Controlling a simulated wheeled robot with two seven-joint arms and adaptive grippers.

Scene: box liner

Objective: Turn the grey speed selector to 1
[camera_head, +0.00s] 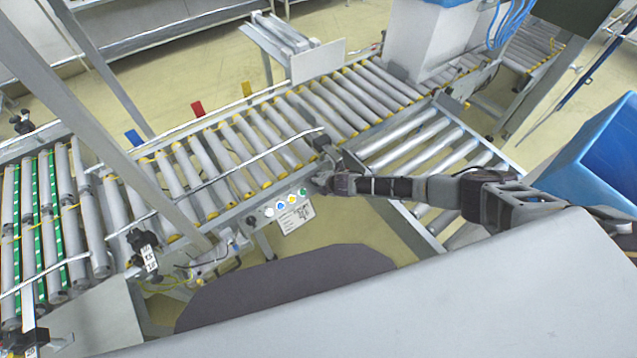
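A control panel on the conveyor's near side rail carries a white button (269,212), a blue button (281,206), a yellow button (292,200) and a green button (302,192). A small dark knob (251,221) sits at the panel's left end; it may be the speed selector, but its grey colour and setting are too small to read. My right gripper (318,167) comes in from the right, just above and right of the green button. Its fingers look spread apart, with nothing between them. My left gripper is not in view.
The roller conveyor (228,150) runs behind the panel, with a thin guide rail (270,152) above it. A white label (296,219) is below the buttons. A grey post (130,165) stands at left. A blue bin (590,150) is at right.

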